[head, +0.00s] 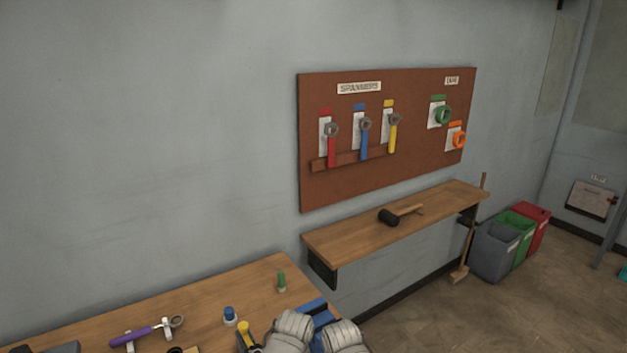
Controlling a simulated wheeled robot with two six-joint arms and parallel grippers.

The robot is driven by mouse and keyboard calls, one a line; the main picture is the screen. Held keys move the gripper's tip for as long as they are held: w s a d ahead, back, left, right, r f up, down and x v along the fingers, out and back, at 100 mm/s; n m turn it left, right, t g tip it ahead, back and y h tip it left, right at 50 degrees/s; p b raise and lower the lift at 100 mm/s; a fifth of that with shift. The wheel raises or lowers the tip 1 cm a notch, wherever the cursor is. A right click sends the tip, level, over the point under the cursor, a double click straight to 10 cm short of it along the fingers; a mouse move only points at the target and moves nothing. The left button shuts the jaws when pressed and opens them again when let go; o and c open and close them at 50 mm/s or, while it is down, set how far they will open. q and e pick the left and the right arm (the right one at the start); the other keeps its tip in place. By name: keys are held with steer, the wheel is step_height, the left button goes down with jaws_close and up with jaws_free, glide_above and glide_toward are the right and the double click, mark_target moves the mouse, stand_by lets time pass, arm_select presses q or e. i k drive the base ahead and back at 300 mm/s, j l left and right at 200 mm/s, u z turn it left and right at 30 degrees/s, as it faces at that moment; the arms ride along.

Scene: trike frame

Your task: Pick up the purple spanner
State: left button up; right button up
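The purple spanner (146,334) is at the lower left of the head view, on the wooden workbench (225,287). Its purple handle points left and its grey ring head points right. White supports show at the handle, and the spanner seems to rest on them. No gripper fingers are clearly visible, and nothing is seen touching the spanner.
A blue-topped piece (230,316), a green one (281,282) and a yellow one (244,334) stand on the bench. Red, blue and yellow spanners hang on the brown board (400,80). Bins (494,250) stand right.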

mark_target(123, 339)
steer(key=u, duration=1.35)
